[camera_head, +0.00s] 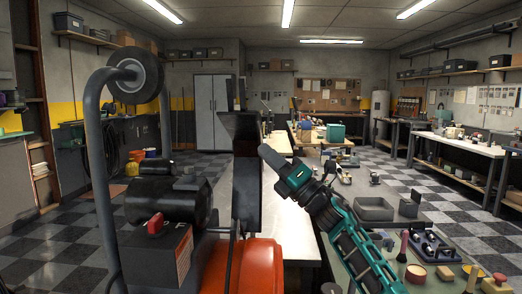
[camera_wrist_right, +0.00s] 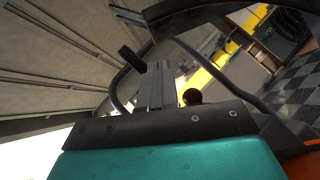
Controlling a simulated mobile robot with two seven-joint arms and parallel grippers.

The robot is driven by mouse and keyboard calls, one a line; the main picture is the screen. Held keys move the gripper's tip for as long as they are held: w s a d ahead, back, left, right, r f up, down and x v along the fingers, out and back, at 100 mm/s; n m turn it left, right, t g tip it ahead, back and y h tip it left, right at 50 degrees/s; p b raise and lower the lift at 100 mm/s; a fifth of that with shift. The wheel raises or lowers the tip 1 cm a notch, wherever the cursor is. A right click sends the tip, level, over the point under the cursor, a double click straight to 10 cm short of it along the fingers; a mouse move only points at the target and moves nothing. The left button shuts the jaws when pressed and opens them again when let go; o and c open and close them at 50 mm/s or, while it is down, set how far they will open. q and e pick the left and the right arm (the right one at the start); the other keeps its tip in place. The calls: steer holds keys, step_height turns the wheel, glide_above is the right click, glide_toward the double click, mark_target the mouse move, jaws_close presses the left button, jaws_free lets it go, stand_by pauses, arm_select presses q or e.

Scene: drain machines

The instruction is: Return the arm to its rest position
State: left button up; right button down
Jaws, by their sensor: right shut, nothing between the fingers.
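My right arm (camera_head: 345,235), teal and black, comes in from the lower right in the head view and reaches up and to the left. Its gripper (camera_head: 268,153) is shut and empty, its tip just right of a dark upright part (camera_head: 247,175) of the drain machine. Whether they touch cannot be told. In the right wrist view the shut fingers (camera_wrist_right: 155,85) stand up beyond the teal housing. The drain machine has a black tube frame with a wheel (camera_head: 136,75), a black motor (camera_head: 168,200), a red switch (camera_head: 155,223) and an orange base (camera_head: 242,268). My left gripper is not in view.
A bench (camera_head: 300,222) with a pale top lies beneath my right arm. Small parts, a grey bin (camera_head: 374,209) and a dark tray (camera_head: 432,247) are to the right. Another workbench (camera_head: 460,146) lines the right wall. Checkered floor (camera_head: 405,178) is open between them.

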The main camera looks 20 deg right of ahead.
steer(key=b+v, duration=0.1)
steer(key=v, duration=0.7)
steer(key=shift+d, duration=0.2)
